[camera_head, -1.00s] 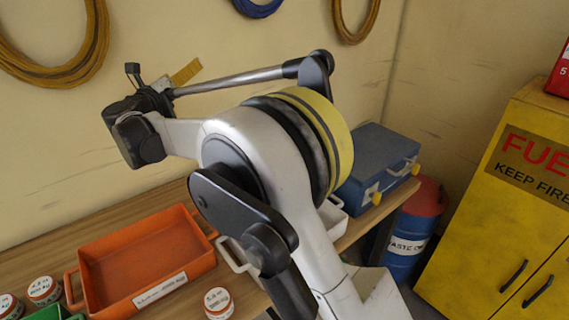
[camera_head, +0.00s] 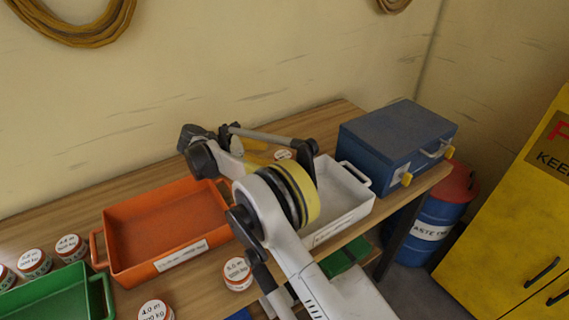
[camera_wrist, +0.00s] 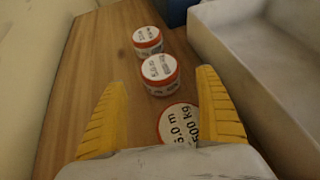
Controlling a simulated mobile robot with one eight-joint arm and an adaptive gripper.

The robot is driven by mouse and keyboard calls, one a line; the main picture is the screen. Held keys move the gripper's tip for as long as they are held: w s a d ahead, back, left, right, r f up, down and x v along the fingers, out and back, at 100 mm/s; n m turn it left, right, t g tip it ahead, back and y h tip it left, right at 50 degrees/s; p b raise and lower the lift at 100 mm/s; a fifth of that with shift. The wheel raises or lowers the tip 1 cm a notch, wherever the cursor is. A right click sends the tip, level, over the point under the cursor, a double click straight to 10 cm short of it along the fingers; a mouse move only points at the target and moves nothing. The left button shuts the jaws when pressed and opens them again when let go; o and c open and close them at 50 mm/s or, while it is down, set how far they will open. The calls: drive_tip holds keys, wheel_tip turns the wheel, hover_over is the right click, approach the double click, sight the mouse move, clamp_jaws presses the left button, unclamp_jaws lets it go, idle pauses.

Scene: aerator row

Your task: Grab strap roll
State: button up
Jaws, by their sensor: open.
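Strap rolls with white labelled tops and orange-red rims stand on the wooden bench. In the wrist view a near roll (camera_wrist: 179,122) reading 5.0 m lies between the bases of my fingers, partly hidden by the gripper body. A second roll (camera_wrist: 159,74) stands just ahead, between the fingertips in the picture, and a third roll (camera_wrist: 147,40) is beyond it. My gripper (camera_wrist: 161,80) is open and empty, its yellow fingers spread apart. In the head view my arm mostly hides the gripper; one roll (camera_head: 283,155) shows behind it.
A white tray (camera_wrist: 232,55) borders the gripper's right side in the wrist view. In the head view stand an orange tray (camera_head: 180,262), a green tray (camera_head: 98,290), a blue case (camera_head: 397,135) and several other rolls, one (camera_head: 237,272) before the orange tray. A wall is behind.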

sight(278, 156)
drive_tip(key=b+x, duration=0.2)
drive_tip(key=x, duration=0.3)
drive_tip(key=shift+d, duration=0.15)
drive_tip(key=c, duration=1.4)
drive_tip(key=shift+r, duration=0.2)
